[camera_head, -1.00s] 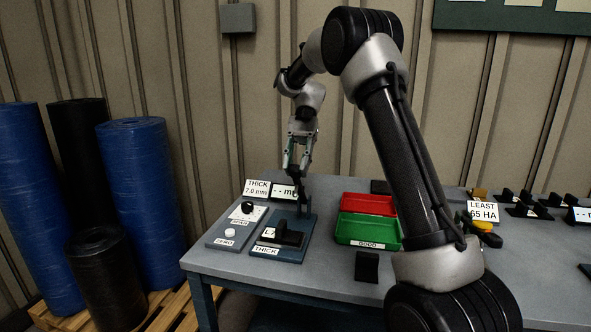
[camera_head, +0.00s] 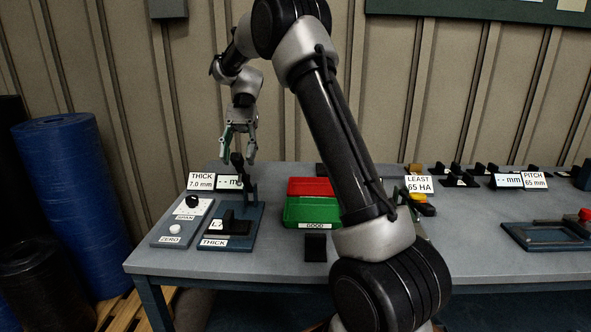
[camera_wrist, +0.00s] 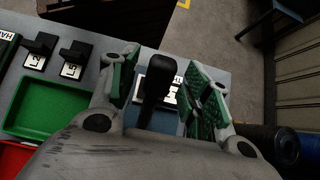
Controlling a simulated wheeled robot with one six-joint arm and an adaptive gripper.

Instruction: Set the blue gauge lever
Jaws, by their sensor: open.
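The thickness gauge has a blue base (camera_head: 246,232) labelled THICK, at the left end of the table. A blue upright stands at its back, and its black-handled lever (camera_head: 237,165) rises there. A black sample block (camera_head: 236,224) with a partly hidden label sits on the base. My gripper (camera_head: 239,152) is open above the back of the gauge, its fingers on either side of the lever's handle. In the wrist view the black handle (camera_wrist: 161,78) stands between the two green-padded fingers (camera_wrist: 160,92), with a gap visible on both sides.
A panel (camera_head: 160,238) with a SPAN knob (camera_head: 193,202) and a ZERO button (camera_head: 175,229) lies left of the gauge. Behind stand a THICK 7.0 mm card (camera_head: 200,182) and a display (camera_head: 229,182). Red (camera_head: 311,187) and green (camera_head: 290,213) trays are to the right.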

